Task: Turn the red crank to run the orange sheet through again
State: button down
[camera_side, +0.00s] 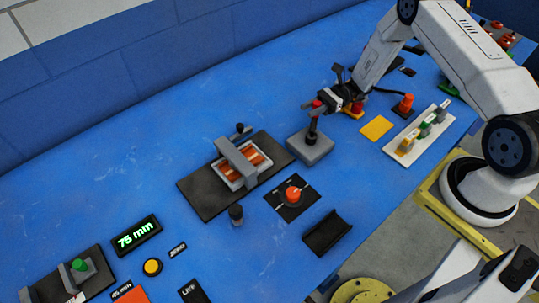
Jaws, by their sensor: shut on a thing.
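A grey block (311,146) carries a dark upright post with a red knob (316,104) on top, which looks like the red crank. My gripper (320,103) reaches in from the right and is shut on this red knob, partly covering it. Left of it, an orange piece (257,157), likely the orange sheet, lies in a pale frame under a grey bridge (236,160). The bridge hides its middle, so orange shows on both sides. The frame sits on a black base plate (205,193).
A red dial (292,194) on a black plate and a dark cradle (327,233) stand in front. A yellow-orange square (376,127) and a white rack (430,140) lie to the right. A display (136,235) reads 75 mm. The blue table behind is clear.

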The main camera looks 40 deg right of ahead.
jog(key=shift+c, duration=2.1)
grip_release()
jog(key=shift+s+d, duration=0.2)
jog(key=shift+d, duration=1.1)
jog(key=shift+s+d, duration=0.15)
jog(key=shift+d, duration=1.1)
jog(key=shift+s+d, duration=0.2)
jog(key=shift+d, duration=1.1)
